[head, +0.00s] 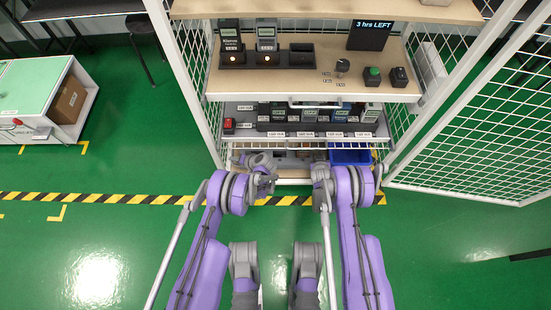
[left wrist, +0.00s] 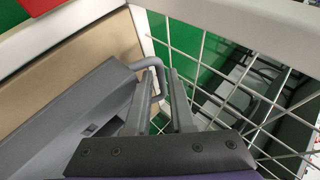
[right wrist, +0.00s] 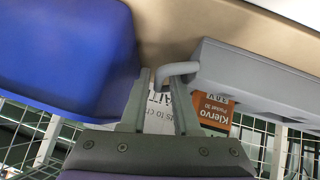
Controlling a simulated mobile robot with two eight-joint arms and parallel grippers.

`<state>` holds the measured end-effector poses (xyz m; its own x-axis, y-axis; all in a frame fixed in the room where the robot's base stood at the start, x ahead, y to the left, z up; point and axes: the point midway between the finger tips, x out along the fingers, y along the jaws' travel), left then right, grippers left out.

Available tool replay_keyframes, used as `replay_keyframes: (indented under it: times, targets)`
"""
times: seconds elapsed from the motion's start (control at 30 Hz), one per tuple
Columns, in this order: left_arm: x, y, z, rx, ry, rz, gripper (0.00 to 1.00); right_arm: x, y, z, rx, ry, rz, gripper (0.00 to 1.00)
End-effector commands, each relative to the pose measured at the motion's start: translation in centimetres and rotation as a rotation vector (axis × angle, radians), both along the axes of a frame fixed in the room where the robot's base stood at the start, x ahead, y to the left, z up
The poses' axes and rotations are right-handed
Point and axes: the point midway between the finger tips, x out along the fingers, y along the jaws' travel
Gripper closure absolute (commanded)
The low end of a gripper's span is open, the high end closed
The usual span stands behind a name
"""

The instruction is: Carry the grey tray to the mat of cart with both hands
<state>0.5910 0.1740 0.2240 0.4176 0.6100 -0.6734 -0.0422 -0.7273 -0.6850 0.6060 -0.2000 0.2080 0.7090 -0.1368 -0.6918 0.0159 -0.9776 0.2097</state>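The grey tray (left wrist: 70,120) sits low in the shelf unit, partly hidden behind my arms in the head view. It also shows in the right wrist view (right wrist: 245,78), with a curved handle at each end. The tray appears to rest on the wooden bottom board (left wrist: 110,48). A white cart (head: 80,125) stands at the far left, with a pale green mat (head: 30,85) on top.
A blue bin (head: 350,157) is beside the tray on the right. Shelves above hold several handheld testers (head: 267,42) and chargers. Wire mesh panels (head: 470,100) flank the unit. The green floor between the shelf and cart is clear, except for a stool (head: 140,45) behind.

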Motion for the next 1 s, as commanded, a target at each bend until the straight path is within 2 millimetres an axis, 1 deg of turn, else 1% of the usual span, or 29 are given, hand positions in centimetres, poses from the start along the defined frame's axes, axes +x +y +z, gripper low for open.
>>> replay_keyframes:
  times: [0.03, 0.17, 0.43, 0.47, 0.5, 0.57, 0.6, 0.63, 1.0]
  targets:
    - [0.19, 0.33, -0.31, 0.001, 0.000, 0.002, 0.78, 0.32, -0.08, -0.31, 0.000, 0.000, 0.000, 0.70]
    - [0.44, 0.64, -0.68, 0.000, -0.001, -0.001, 0.78, 0.72, -0.17, -0.70, 0.000, 0.000, 0.000, 0.70]
    - [0.47, 0.69, -0.73, 0.000, -0.001, -0.001, 0.78, 0.79, -0.18, -0.75, 0.001, 0.000, -0.001, 0.70]
    - [0.47, 0.69, -0.73, 0.000, -0.001, -0.001, 0.80, 0.79, -0.18, -0.75, 0.001, 0.000, -0.001, 0.72]
    - [0.47, 0.69, -0.73, 0.000, -0.001, -0.001, 0.87, 0.78, -0.18, -0.74, 0.001, 0.000, -0.001, 0.79]
    - [0.47, 0.68, -0.72, 0.000, -0.001, -0.001, 0.98, 0.78, -0.18, -0.74, 0.001, 0.000, -0.001, 0.90]
    - [0.46, 0.69, -0.72, 0.000, -0.001, -0.001, 1.00, 0.78, -0.18, -0.74, 0.001, 0.000, -0.001, 0.97]
    - [0.47, 0.69, -0.72, 0.000, -0.001, -0.001, 1.00, 0.78, -0.18, -0.74, 0.001, 0.000, -0.001, 1.00]
    - [0.46, 0.71, -0.70, 0.001, 0.000, 0.000, 1.00, 0.77, -0.19, -0.73, 0.001, 0.000, -0.001, 1.00]
